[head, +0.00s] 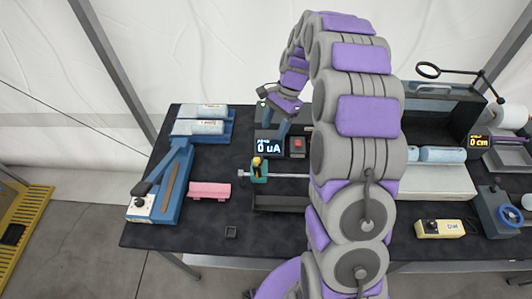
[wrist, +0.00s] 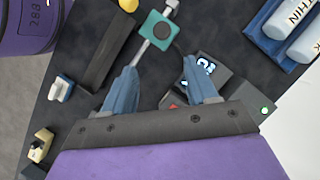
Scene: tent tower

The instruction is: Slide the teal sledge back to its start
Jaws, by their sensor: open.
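The teal sledge (head: 260,177) sits on a thin metal rail (head: 288,176), close to the rail's left end in the head view. A yellow knob (head: 257,161) stands up at it. In the wrist view the teal sledge (wrist: 147,33) shows as a teal block with a dark round spot, and the yellow knob (wrist: 129,5) is cut by the top edge. My gripper (wrist: 159,66) is open, with its blue fingers wide apart and nothing between them. It is above the table, apart from the sledge. My arm hides the rail's right part in the head view.
A display reading 0 uA (head: 269,147) and a red button (head: 297,144) stand behind the rail. Bottles and instruments fill the right.

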